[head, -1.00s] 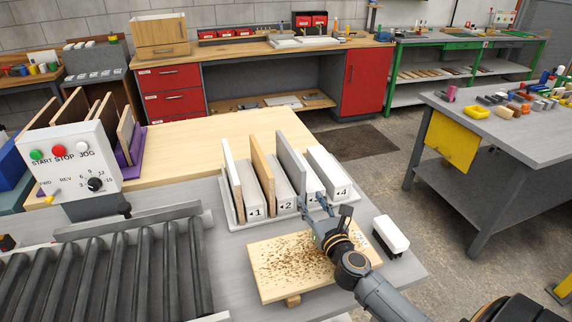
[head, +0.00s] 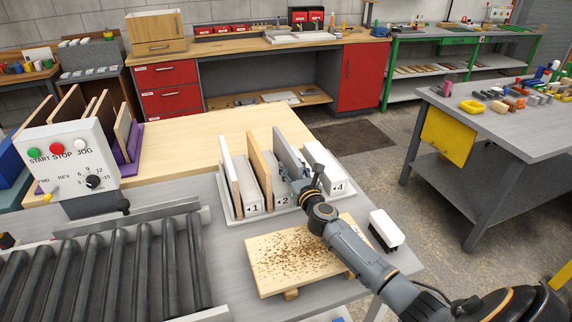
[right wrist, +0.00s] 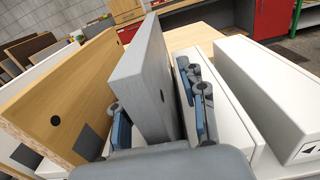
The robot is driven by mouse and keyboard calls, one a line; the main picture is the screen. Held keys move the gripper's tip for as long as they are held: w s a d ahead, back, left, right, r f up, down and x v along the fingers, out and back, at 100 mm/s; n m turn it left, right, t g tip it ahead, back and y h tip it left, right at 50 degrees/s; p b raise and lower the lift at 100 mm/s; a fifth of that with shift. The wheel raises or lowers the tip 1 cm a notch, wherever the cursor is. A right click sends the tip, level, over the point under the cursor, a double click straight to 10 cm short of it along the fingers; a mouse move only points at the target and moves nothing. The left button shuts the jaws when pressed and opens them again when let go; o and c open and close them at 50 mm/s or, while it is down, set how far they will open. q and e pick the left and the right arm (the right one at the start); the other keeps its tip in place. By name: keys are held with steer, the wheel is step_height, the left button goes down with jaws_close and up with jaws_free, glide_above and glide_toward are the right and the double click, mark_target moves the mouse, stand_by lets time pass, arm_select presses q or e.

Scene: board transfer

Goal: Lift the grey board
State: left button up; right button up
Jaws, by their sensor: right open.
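The grey board (head: 286,147) stands upright in a white slotted rack (head: 237,217), right of the tan board (head: 259,166). It also shows in the right wrist view (right wrist: 146,78), where it rises between my fingers. My right gripper (head: 298,186) is at the board's near end. In the right wrist view my right gripper (right wrist: 160,120) is open, with one finger on each side of the board. The left finger is close to the board; whether it touches cannot be told. The slot label behind my gripper is hidden. My left gripper is not in view.
A white board (head: 229,168) stands at the rack's left. A speckled wooden board (head: 300,258) lies in front, with a black-and-white brush (head: 385,230) beside it. A roller conveyor (head: 110,268) and a control box (head: 68,160) are at the left.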

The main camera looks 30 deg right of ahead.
steer(key=shift+w+d+f, duration=0.1)
steer(key=shift+w, duration=0.35)
steer(key=shift+s, duration=0.1)
steer(key=shift+c, duration=0.4)
jaws_close()
steer(key=shift+r, duration=0.2)
